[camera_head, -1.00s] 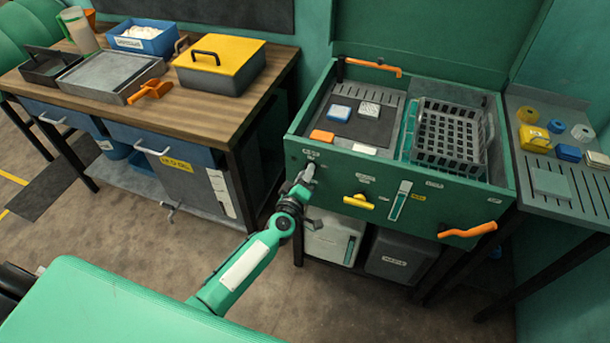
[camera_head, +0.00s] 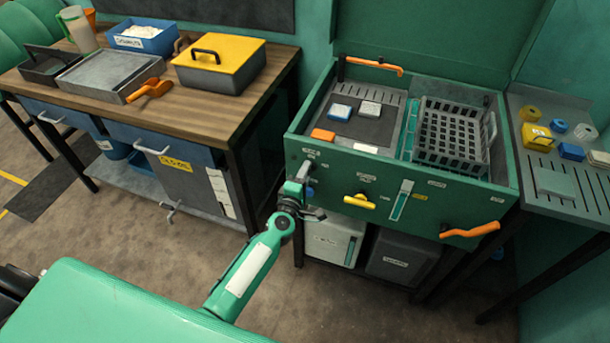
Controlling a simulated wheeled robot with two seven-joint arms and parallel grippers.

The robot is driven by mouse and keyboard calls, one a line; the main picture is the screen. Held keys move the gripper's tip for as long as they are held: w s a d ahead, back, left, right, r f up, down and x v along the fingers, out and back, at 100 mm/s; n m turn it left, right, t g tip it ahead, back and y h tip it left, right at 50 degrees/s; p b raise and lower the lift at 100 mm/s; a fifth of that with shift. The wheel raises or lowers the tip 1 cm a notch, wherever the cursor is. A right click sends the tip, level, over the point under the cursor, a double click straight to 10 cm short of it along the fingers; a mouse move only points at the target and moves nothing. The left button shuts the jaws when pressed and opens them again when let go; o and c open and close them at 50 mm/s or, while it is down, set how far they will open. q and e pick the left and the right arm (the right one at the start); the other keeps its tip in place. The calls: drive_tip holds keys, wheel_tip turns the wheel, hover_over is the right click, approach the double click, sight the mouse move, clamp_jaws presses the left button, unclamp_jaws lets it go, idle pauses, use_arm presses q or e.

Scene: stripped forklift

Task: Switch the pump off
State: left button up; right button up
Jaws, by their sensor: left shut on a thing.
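The green washing cabinet (camera_head: 440,200) stands at the centre right, with small labels and controls on its front panel. My left gripper (camera_head: 303,178) is at the left end of this panel, shut on a small control knob just under a label. The knob is mostly hidden by the fingers, so I cannot tell its setting. A yellow handle (camera_head: 361,201) sits on the panel to the right of the gripper. A teal level gauge (camera_head: 401,201) is farther right. My right gripper is not in view.
An orange lever (camera_head: 470,230) sticks out at the cabinet's lower right. A wooden workbench (camera_head: 205,105) with a yellow-lidded box (camera_head: 219,65) is at the left. Floor between is clear.

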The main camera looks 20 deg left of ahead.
use_arm(q)
drive_tip(key=shift+f, duration=0.1)
drive_tip(key=o, duration=1)
drive_tip(key=shift+s, duration=0.1)
